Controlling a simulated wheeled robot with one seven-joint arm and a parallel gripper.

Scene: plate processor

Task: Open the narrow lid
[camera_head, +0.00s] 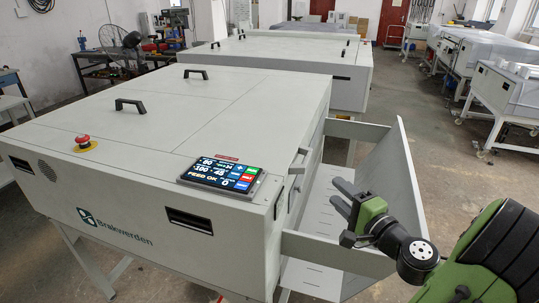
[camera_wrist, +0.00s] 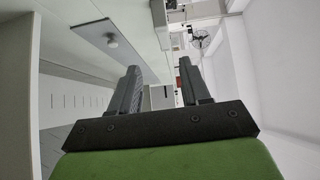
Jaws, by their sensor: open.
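The large grey plate processor (camera_head: 150,160) fills the left and middle of the head view. Fine seams divide its flat top into panels, which look shut. A narrower strip of the top (camera_head: 265,120) lies along the right side; I cannot tell for sure whether it is the narrow lid. My gripper (camera_head: 338,193) is to the right of the machine, above the white floor of a projecting bay. In the wrist view my gripper (camera_wrist: 160,68) has its two dark fingers apart with nothing between them. A long grey plate with a round knob (camera_wrist: 112,42) shows beyond them.
The bay's grey outer wall (camera_head: 378,190) and near side wall (camera_head: 335,252) stand close around my gripper. Black handles (camera_head: 130,104) stand on the machine's top. A control screen (camera_head: 222,177) and red emergency button (camera_head: 83,141) are at the front. Open floor (camera_head: 455,160) lies to the right.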

